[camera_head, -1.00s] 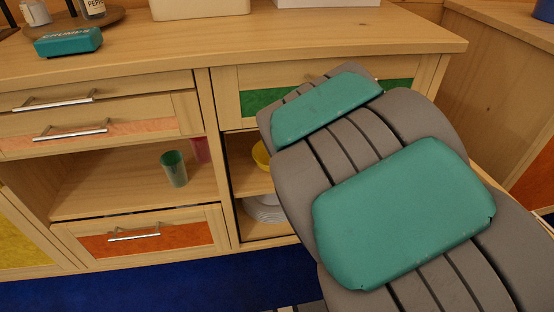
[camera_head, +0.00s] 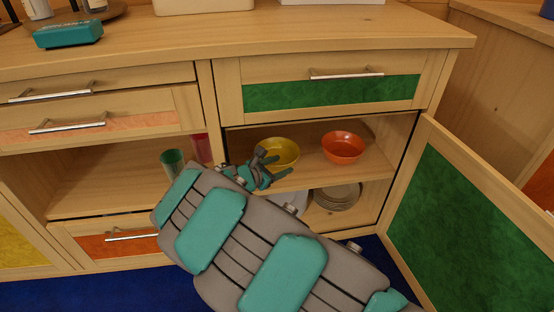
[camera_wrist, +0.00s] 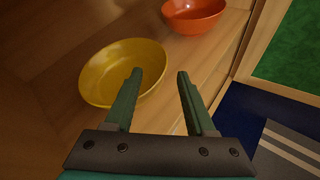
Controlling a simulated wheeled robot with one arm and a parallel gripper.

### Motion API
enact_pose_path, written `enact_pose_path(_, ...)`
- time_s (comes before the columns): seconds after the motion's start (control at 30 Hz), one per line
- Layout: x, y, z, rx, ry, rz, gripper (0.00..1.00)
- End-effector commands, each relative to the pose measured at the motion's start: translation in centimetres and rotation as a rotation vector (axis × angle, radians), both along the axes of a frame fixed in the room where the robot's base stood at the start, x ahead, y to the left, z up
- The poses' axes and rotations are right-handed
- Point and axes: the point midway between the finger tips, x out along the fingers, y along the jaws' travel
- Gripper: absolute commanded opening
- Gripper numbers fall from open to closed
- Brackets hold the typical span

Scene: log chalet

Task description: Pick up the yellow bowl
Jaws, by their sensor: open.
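The yellow bowl (camera_head: 279,152) stands upright on the middle shelf of the open cabinet. It also shows in the wrist view (camera_wrist: 112,68), at the upper left, and looks empty. My gripper (camera_head: 265,163) is at the shelf's front, close to the bowl and overlapping its lower left part in the head view. In the wrist view my gripper (camera_wrist: 160,75) is open with nothing between its fingers. The left finger overlaps the bowl's right rim; the right finger is off to the bowl's right. I cannot tell whether a finger touches the bowl.
An orange bowl (camera_head: 343,147) stands right of the yellow bowl on the same shelf. Stacked plates (camera_head: 337,196) sit below. The green-panelled door (camera_head: 470,235) stands open at right. A green cup (camera_head: 172,162) is in the left compartment. A closed green-fronted drawer (camera_head: 330,97) is above.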

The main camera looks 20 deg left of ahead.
Motion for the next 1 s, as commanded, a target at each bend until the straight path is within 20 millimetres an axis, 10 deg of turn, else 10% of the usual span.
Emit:
enact_pose_path(0.87, 5.7, -1.8, -2.9, 0.001, -0.001, -0.001, 0.55)
enact_pose_path(1.0, 5.7, -1.8, -2.9, 0.001, -0.001, -0.001, 0.42)
